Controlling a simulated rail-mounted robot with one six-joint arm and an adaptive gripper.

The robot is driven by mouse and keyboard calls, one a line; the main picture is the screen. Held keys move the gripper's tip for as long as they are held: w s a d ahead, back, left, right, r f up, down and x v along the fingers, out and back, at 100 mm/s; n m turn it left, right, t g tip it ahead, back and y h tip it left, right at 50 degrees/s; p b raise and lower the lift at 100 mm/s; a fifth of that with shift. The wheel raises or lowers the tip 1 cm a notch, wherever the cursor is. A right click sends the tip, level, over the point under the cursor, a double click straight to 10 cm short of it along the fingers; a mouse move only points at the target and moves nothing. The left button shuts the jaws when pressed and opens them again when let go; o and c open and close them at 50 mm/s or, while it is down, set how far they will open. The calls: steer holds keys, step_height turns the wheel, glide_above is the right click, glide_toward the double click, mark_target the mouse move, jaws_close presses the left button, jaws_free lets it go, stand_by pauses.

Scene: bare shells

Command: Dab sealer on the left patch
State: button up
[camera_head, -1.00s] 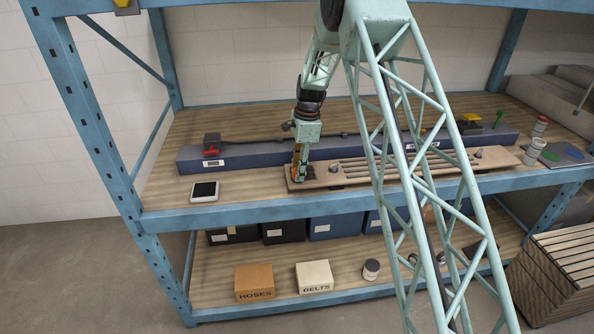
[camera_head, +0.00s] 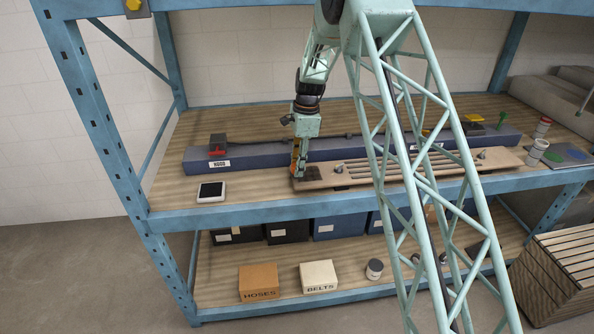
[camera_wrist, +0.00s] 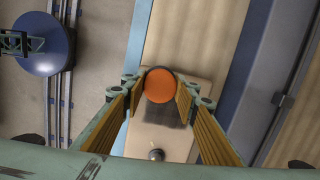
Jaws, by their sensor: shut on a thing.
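My gripper (camera_head: 298,170) is over the left end of a long wooden board (camera_head: 410,170) on the middle shelf. It is shut on an orange round-topped thing (camera_wrist: 159,86), seen end-on between the yellow-lined fingers in the wrist view. Its lower end is hidden, so I cannot tell if it is the sealer or if it touches the board. A dark patch (camera_head: 312,184) lies on the board's left end. It also shows in the wrist view (camera_wrist: 172,138), partly behind the orange thing.
Cups (camera_head: 537,150) stand at the right. Boxes (camera_head: 258,281) and a jar (camera_head: 374,268) are on the lower shelf.

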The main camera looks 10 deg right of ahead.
steer(key=shift+w+a+r+p, duration=0.15)
steer(key=shift+r+p, duration=0.15)
steer(key=shift+r, duration=0.4)
steer(key=shift+r+p, duration=0.65)
steer(key=shift+r, duration=1.05)
